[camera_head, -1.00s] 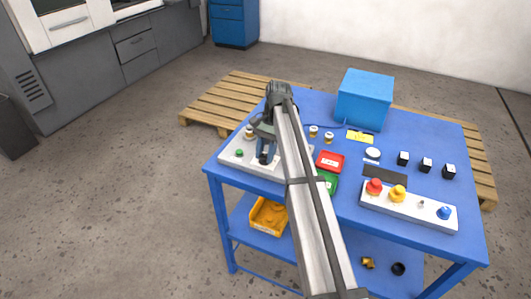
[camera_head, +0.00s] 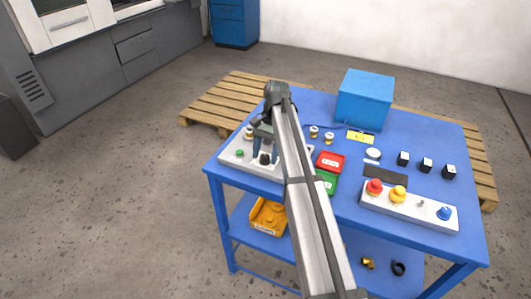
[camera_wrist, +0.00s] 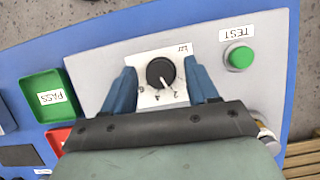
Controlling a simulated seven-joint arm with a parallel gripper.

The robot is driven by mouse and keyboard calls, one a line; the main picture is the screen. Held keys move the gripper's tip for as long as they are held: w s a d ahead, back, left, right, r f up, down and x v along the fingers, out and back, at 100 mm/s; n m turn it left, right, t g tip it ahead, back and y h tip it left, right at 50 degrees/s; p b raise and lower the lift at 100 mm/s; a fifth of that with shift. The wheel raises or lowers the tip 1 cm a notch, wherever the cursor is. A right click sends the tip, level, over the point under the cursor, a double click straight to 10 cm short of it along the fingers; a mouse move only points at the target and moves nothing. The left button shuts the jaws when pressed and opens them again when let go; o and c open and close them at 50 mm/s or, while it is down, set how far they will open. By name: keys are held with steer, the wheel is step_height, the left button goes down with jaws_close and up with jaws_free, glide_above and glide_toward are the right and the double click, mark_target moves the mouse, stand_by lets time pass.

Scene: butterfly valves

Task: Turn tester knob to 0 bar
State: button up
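The black tester knob (camera_wrist: 160,73) sits on a white dial plate (camera_wrist: 148,47) in the wrist view. Its white pointer line points to the lower right, near small scale marks that are hard to read. The knob also shows in the head view (camera_head: 265,158), on the grey tester panel (camera_head: 232,158). My gripper (camera_wrist: 160,80) is open, with one blue finger on each side of the knob and visible gaps between. In the head view my gripper (camera_head: 266,148) is over the panel.
A green TEST button (camera_wrist: 241,57) is beside the dial. A green PASS tray (camera_wrist: 45,97) and a red tray (camera_wrist: 57,138) lie beside the panel. A blue box (camera_head: 364,98) and a white control box (camera_head: 412,207) with coloured knobs stand farther right on the blue table.

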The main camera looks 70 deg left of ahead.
steer(key=shift+m, duration=0.3)
steer(key=m+y, duration=0.1)
steer(key=m, duration=0.2)
steer(key=shift+d+g, duration=0.15)
steer(key=shift+g, duration=0.25)
steer(key=m+y, duration=0.2)
steer(key=m, duration=0.2)
steer(key=shift+d+m, duration=0.1)
steer(key=shift+m, duration=0.3)
steer(key=shift+w+r+m, duration=0.15)
steer(key=shift+r+m, duration=0.05)
steer(key=shift+m, duration=0.1)
steer(key=v, duration=1.4)
steer(key=w+d+f+m+t+y, duration=0.1)
steer(key=w+d+f, duration=0.1)
steer(key=w, duration=0.7)
steer(key=w+d+f+t+y, duration=0.1)
steer(key=w+d+f, duration=0.1)
steer(key=w, duration=0.7)
steer(key=w+d+f+m+t+y, duration=0.1)
steer(key=w+d+f+y, duration=0.1)
steer(key=w, duration=0.7)
steer(key=shift+d+f+m+t, duration=0.3)
steer(key=shift+d+f, duration=0.1)
steer(key=shift+d, duration=0.2)
steer(key=shift+w, duration=0.15)
